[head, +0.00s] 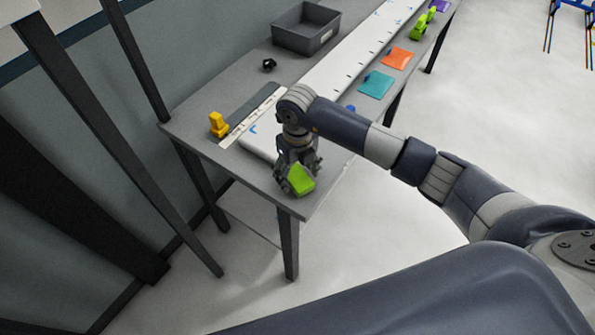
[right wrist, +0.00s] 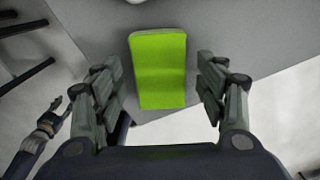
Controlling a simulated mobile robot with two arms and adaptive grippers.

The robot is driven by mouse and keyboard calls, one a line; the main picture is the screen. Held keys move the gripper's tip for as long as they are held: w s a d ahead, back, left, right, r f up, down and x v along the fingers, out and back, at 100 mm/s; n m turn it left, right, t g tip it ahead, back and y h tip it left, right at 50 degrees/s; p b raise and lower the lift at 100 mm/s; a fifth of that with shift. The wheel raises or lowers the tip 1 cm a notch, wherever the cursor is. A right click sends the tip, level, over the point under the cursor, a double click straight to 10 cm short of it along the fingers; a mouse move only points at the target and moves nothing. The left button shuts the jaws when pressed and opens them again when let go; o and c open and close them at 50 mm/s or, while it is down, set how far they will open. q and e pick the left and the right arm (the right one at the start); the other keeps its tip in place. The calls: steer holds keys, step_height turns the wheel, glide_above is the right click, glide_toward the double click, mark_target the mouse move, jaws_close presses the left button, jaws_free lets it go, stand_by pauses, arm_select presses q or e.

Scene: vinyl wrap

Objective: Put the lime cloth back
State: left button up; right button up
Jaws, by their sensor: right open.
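The lime cloth (head: 301,179) is at the near corner of the grey table, close to its edge. My right gripper (head: 298,172) is directly over it and partly covers it in the head view. In the right wrist view the lime cloth (right wrist: 158,70) lies between the two fingers of the right gripper (right wrist: 168,85), with a gap on each side. The fingers are open and hold nothing. What looks like my left gripper (right wrist: 60,115) shows small at the left of the right wrist view; its opening is unclear.
The grey table (head: 190,115) carries a long white sheet (head: 345,62), a grey bin (head: 306,28), a yellow object (head: 218,124) and a small black object (head: 269,65).

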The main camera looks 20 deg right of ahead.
mark_target(298, 177)
steer(key=shift+r, duration=0.5)
arm_select(q)
step_height(298, 177, down, 4)
steer(key=b, duration=0.3)
steer(key=shift+w+r+b, duration=0.15)
steer(key=shift+r+b, duration=0.05)
steer(key=shift+b, duration=0.15)
arm_select(e)
step_height(298, 177, up, 11)
